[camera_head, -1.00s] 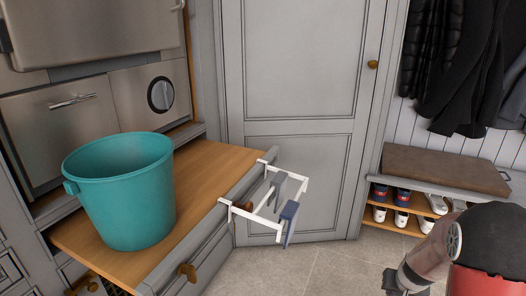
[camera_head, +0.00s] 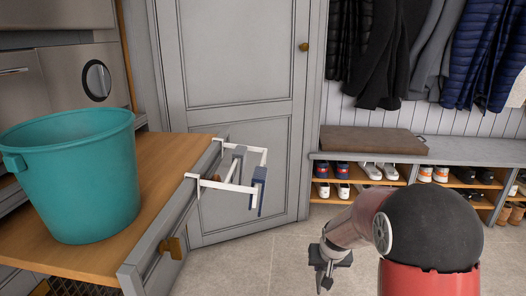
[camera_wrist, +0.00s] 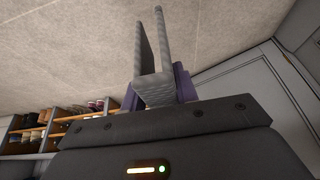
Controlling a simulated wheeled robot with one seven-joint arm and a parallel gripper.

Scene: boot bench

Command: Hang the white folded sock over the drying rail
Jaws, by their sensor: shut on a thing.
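The white folded sock (camera_wrist: 154,90) shows in the wrist view as a pale grey U-shaped piece with two long flaps. My gripper (camera_wrist: 157,84) is shut on its folded end, between purple fingers. In the head view my gripper (camera_head: 328,268) is low, right of the drying rail and apart from it; I cannot make out the sock there. The drying rail (camera_head: 218,186) is a white frame jutting from the counter's right edge. A grey folded piece (camera_head: 238,163) and a blue one (camera_head: 258,188) hang on it.
A teal bucket (camera_head: 75,180) stands on the wooden counter (camera_head: 180,155), left of the rail. A grey door (camera_head: 240,90) is behind the rail. A bench (camera_head: 465,152) with shoe shelves and hanging coats is at the right. Floor between counter and bench is clear.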

